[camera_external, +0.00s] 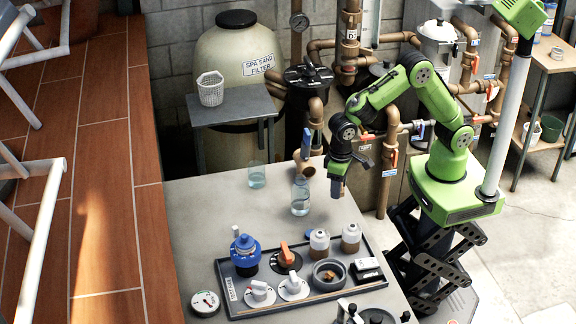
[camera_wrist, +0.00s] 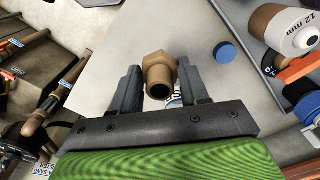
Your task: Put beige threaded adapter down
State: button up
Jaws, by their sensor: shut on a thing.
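The beige threaded adapter (camera_wrist: 160,72) is a tan-brown hexagonal fitting with a round opening facing the wrist camera. It sits between the two grey fingers of my gripper (camera_wrist: 160,88), which is shut on it. In the external view the adapter (camera_external: 304,167) shows small at the left of my gripper (camera_external: 321,166). It appears held above the grey worktop (camera_external: 205,205), near the top of a clear bottle (camera_external: 300,196). Part of the bottle's blue label shows just behind the adapter in the wrist view. The adapter's far end is hidden.
A glass beaker (camera_external: 257,176) stands left of the bottle. Brown pipes rise behind.

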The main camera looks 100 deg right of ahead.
aim_at(337, 217)
jog(key=shift+a+r+m, duration=0.3)
jog(key=shift+r+m, duration=0.2)
jog(key=shift+m, duration=0.1)
notch_tip(337, 217, down, 10)
jog(key=shift+r+b, duration=0.15)
jog(key=shift+b, duration=0.5)
jog(key=shift+f, duration=0.2)
jog(key=o, duration=1)
jog(key=shift+o, duration=0.2)
